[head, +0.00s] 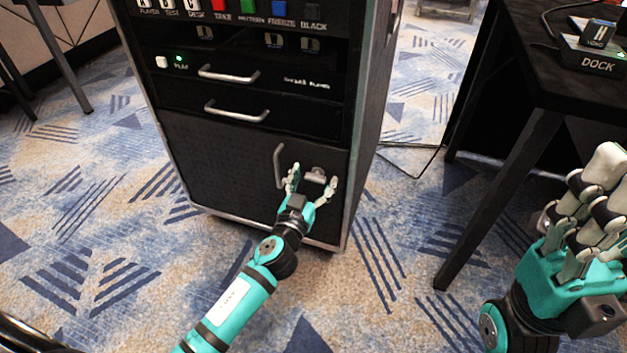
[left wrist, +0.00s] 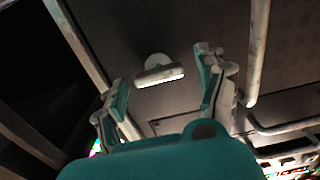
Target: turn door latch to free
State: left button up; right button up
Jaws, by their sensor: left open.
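The door latch (head: 318,174) is a small metal turn-piece on the dark lower door (head: 220,165) of the rack cabinet. In the left wrist view the latch (left wrist: 158,70) shows a round base and a pale bar lying nearly level, slightly tilted. My left gripper (head: 312,185) is open in front of the door, its fingers on either side of the latch. In the left wrist view the fingers of the left gripper (left wrist: 162,85) stand apart with the latch between and beyond them, and I see no contact. My right gripper (head: 590,215) is at the right edge, away from the cabinet.
A vertical door handle (head: 279,165) stands just left of the latch. Two drawers with metal handles (head: 237,111) and a row of coloured buttons (head: 248,7) are above. A black table (head: 545,85) with a dock (head: 592,57) stands at right. Carpet in front is clear.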

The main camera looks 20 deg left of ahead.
pick_arm(q)
jog(key=c, duration=1.2)
jog(key=shift+o, duration=0.2)
